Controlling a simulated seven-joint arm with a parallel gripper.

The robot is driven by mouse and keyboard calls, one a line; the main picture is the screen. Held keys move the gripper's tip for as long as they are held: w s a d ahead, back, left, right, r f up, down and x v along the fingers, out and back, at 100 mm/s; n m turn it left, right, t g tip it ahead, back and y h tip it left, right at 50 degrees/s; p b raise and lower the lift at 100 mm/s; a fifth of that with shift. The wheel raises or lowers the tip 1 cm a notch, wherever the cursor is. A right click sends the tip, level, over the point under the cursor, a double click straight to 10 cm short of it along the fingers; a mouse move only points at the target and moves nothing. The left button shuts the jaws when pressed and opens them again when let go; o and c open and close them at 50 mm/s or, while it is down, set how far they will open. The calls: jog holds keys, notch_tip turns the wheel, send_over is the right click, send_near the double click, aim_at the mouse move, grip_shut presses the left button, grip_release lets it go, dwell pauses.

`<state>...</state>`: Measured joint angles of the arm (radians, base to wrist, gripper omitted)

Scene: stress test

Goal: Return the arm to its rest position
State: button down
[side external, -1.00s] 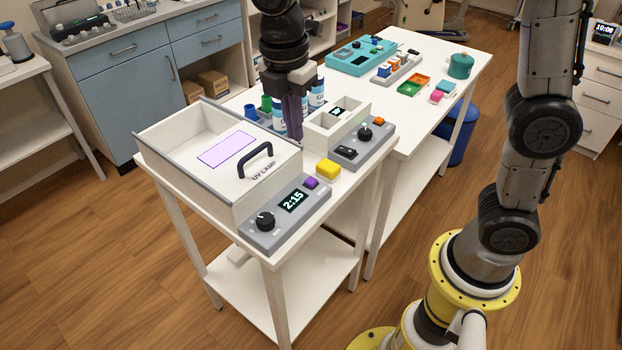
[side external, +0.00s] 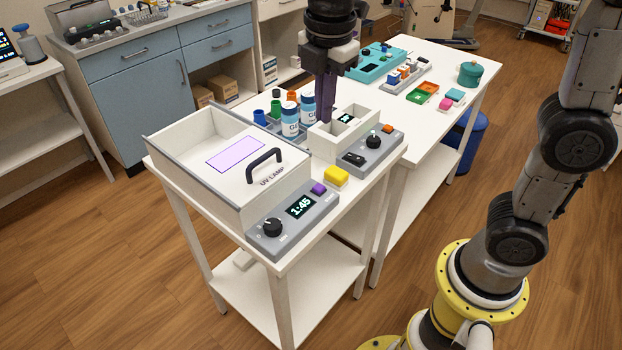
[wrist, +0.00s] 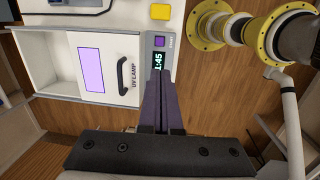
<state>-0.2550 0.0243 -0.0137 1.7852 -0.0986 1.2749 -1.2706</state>
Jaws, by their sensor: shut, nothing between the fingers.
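My gripper (side external: 326,112) hangs fingers down in the side external view, in front of the small white open box and to the right of the white bottles. In the wrist view my gripper (wrist: 159,84) has its two dark fingers together, with nothing between them. The fingers overlap the lower edge of the UV lamp unit's control panel in that view. My arm reaches in from the right, from its yellow base. The tips are partly hard to make out against the box.
The UV lamp box (side external: 213,160) has a black handle (side external: 264,164) and a timer display (side external: 300,206) reading 1:45. A yellow block (side external: 336,176), white bottles (side external: 290,122) and a small white box with a grey control panel (side external: 372,152) stand close by. A teal device (side external: 377,58) is farther back.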

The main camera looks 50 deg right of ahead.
jog(key=s+d+r+m+t, duration=0.1)
jog(key=s+d+r+m, duration=0.1)
jog(key=s+d, duration=0.3)
jog(key=s+d+f+m+t, duration=0.1)
jog(key=s+f+m+t, duration=0.2)
jog(key=s+m, duration=0.9)
notch_tip(320, 180, down, 3)
jog(key=m, duration=0.3)
jog(key=shift+d+m+t+y, duration=0.3)
jog(key=shift+m+y, duration=0.1)
